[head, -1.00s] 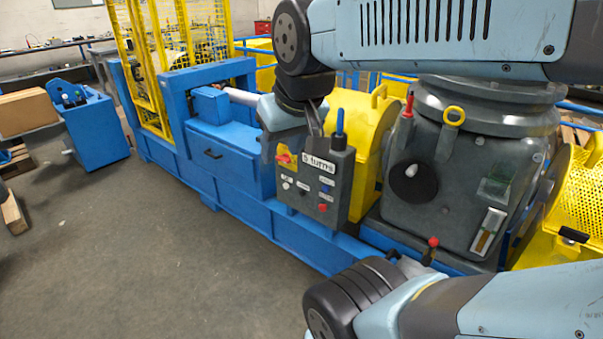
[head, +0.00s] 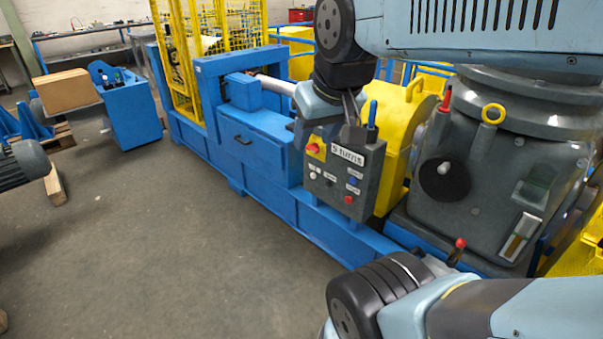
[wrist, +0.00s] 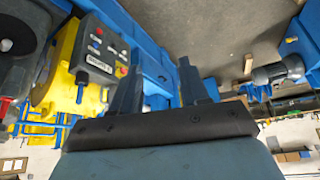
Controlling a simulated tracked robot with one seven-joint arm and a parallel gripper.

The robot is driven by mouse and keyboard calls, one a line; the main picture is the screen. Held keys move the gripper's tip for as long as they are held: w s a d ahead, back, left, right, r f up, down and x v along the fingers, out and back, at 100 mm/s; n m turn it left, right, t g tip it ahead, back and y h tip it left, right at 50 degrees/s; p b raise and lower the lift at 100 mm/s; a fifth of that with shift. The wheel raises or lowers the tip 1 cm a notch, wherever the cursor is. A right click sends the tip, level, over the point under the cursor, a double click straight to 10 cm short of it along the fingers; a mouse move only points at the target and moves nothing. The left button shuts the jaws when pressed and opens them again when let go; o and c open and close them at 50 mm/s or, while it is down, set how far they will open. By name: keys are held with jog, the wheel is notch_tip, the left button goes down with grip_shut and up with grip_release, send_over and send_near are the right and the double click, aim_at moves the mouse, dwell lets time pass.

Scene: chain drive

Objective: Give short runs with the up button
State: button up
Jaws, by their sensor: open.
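The dark grey control box (head: 345,165) stands on the blue machine frame, with a "5 turns" label (head: 347,154). It carries a red stop knob on yellow (head: 313,148), a white button (head: 312,175), a blue button (head: 353,181) and a red button (head: 348,199). The small button labels cannot be read, so I cannot tell which is the up button.
A large grey gear housing (head: 490,165) with a black disc stands right of the box. A yellow guard (head: 402,140) is between them. A red-knobbed lever (head: 457,250) rises low on the frame. Blue machine beams (head: 250,150) extend left. The floor (head: 180,250) in front is open.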

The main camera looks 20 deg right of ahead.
grip_shut()
dwell(1.5)
